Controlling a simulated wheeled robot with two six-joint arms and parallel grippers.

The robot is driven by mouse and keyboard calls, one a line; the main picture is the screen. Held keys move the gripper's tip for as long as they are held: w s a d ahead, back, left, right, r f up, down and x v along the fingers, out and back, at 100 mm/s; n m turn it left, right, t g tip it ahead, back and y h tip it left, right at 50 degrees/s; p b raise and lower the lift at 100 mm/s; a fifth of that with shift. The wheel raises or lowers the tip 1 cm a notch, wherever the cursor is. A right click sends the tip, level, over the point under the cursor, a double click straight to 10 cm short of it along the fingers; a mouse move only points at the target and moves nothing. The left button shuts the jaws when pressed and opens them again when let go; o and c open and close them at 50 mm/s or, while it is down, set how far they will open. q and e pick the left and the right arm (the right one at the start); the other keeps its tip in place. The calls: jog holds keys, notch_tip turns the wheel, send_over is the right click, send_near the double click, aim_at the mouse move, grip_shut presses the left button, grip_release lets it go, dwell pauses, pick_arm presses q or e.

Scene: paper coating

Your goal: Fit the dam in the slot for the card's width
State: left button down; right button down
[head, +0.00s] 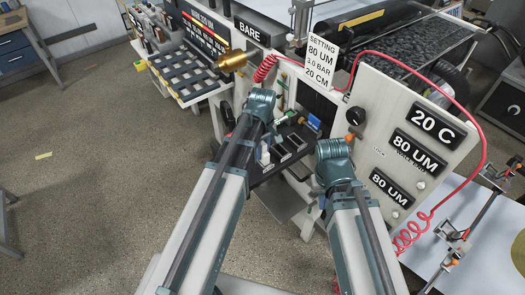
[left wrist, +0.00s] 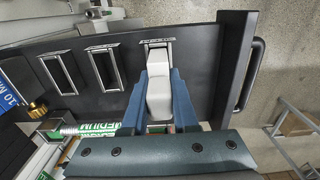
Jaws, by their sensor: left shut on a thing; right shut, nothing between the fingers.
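My left gripper (left wrist: 158,95) has its two blue fingers shut on a pale grey-white block (left wrist: 160,98), which looks like the dam. The block's far end is at the metal-framed slot (left wrist: 158,46), rightmost of three slots in a dark tray (left wrist: 205,75). I cannot tell whether it is seated in the slot or only above it. Two other framed slots, the middle one (left wrist: 103,66) and the left one (left wrist: 60,73), look empty. In the head view my left arm reaches the dark tray (head: 270,172). My right arm's wrist (head: 334,150) is right of it, its fingers hidden.
A setting card (head: 322,55) reads 80 UM, 3.0 BAR, 20 CM. The panel (head: 385,135) has a black knob and plates reading 20 C and 80 UM. A red coiled hose (head: 470,95) loops around it.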

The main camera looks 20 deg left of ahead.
pick_arm(q)
jog(key=shift+f+b, duration=0.9)
jog(key=shift+f, duration=0.05)
jog(key=c, duration=0.6)
grip_release()
jog(key=shift+r, duration=0.1)
notch_tip(320, 180, up, 14)
jog(key=p, duration=1.4)
jog(key=shift+f, duration=0.2)
